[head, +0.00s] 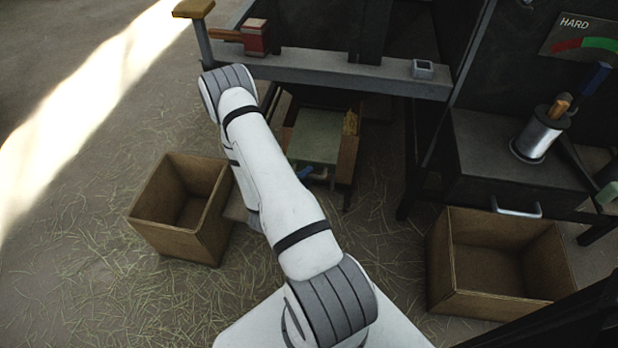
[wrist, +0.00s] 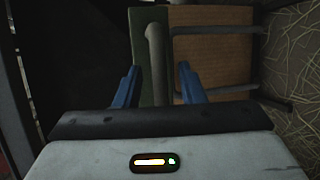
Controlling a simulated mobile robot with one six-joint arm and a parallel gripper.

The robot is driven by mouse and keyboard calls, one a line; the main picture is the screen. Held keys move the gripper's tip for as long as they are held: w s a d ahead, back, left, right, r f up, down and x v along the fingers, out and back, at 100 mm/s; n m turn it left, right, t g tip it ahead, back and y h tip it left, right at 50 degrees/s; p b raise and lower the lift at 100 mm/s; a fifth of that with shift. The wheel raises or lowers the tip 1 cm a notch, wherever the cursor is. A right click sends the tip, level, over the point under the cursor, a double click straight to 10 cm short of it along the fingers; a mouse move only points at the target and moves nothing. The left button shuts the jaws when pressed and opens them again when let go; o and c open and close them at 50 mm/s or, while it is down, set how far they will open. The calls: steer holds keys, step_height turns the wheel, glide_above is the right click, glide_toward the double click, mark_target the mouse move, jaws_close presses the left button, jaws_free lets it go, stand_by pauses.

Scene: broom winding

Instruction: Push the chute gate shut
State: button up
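The chute gate appears to be the grey-green panel (head: 316,137) in a wooden frame under the bench in the head view. A pale handle (head: 320,175) is at its near edge. In the wrist view the green panel (wrist: 144,40) carries a grey bar handle (wrist: 155,60). My gripper (wrist: 159,68) has its two blue fingers apart, with the handle showing between them and gaps on both sides. I cannot tell whether the fingers are around the handle or short of it. In the head view my arm hides most of the gripper; a blue finger shows beside the handle.
An open wooden box (head: 180,205) stands on the straw-strewn floor at left, close to my arm. Another box (head: 495,265) stands at right below a dark cabinet (head: 515,150) with a metal cup (head: 537,138). The bench beam (head: 330,70) runs above the panel.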

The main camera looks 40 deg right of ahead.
steer(key=shift+w+d+f, duration=0.1)
steer(key=shift+w+d, duration=0.1)
steer(key=shift+d, duration=0.5)
steer(key=shift+c, duration=0.6)
jaws_close()
